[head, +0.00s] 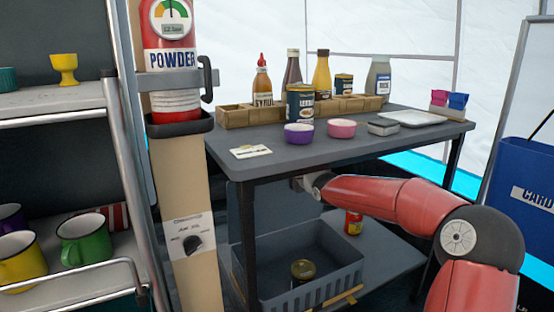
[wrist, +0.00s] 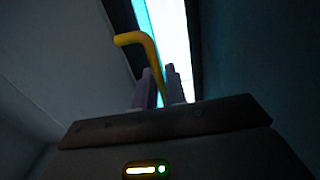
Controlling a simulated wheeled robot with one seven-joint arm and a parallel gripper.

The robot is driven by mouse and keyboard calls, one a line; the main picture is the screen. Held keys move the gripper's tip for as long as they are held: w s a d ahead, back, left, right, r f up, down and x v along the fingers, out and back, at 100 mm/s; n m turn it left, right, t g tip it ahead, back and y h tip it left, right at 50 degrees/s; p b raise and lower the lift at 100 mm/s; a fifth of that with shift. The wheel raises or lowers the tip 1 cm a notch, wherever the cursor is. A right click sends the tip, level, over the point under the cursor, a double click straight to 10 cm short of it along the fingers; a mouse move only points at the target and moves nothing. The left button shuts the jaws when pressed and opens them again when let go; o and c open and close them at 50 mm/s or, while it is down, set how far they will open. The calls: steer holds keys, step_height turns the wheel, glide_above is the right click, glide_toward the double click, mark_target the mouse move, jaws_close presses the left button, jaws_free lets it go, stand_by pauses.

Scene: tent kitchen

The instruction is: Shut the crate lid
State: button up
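The grey open-topped crate (head: 357,272) stands on the low shelf under the table. A dark can (head: 302,269) is inside it. A grey panel (head: 285,232) rises behind the crate and looks like its raised lid; the table partly hides it. A yellow bar (head: 342,299) lies along the crate's front edge. My arm reaches in from the right, its end under the tabletop, above the crate. In the wrist view my gripper (wrist: 160,72) has its two fingers close together, with a yellow bent bar (wrist: 150,48) showing at and between them. Whether they grip it is unclear.
The dark table (head: 300,163) above carries bowls, bottles and a wooden box, and its edge is close over my arm. A red can (head: 353,222) stands on the shelf right of the crate. A post with a fire extinguisher (head: 173,60) stands left.

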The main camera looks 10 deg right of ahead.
steer(key=shift+w, duration=0.25)
jaws_close()
